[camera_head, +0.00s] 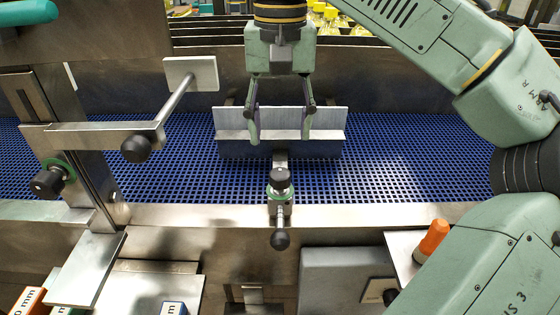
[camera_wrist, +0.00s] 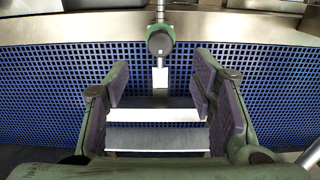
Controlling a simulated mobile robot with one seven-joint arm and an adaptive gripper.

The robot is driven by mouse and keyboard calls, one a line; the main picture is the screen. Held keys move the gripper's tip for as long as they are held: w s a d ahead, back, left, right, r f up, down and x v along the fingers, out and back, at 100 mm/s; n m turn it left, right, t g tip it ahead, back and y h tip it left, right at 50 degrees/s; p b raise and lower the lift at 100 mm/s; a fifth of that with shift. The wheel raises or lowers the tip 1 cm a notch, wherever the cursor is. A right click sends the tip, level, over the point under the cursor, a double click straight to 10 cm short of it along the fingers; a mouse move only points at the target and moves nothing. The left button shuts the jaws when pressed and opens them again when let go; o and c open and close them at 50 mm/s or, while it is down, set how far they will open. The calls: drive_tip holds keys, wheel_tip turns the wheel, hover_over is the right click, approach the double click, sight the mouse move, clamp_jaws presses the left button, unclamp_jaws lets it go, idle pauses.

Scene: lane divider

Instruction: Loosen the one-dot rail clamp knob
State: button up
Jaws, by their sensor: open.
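My gripper (camera_head: 279,128) is open, its two fingers spread and pointing down over the conveyor. Its fingers also show in the wrist view (camera_wrist: 160,92), with a pale metal divider plate (camera_wrist: 155,140) seen between and beyond them. Nothing is held. The divider plate (camera_head: 330,120) stands over the blue belt. In front of it, at the near rail, is a clamp with a black knob on a green collar (camera_head: 280,182); it also shows in the wrist view (camera_wrist: 159,42), ahead of the fingers. No dot marks are legible.
At left, a metal bracket carries a black knob (camera_head: 136,149) and another with a green collar (camera_head: 47,183). A rod ends in a pale plate (camera_head: 190,74). An orange-topped item (camera_head: 431,240) stands at right. The blue belt (camera_head: 400,170) is clear at right.

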sight(280, 173)
wheel_tip(280, 173, down, 10)
drive_tip(key=shift+s, duration=0.1)
drive_tip(key=shift+c, duration=0.3)
drive_tip(key=c, duration=1.1)
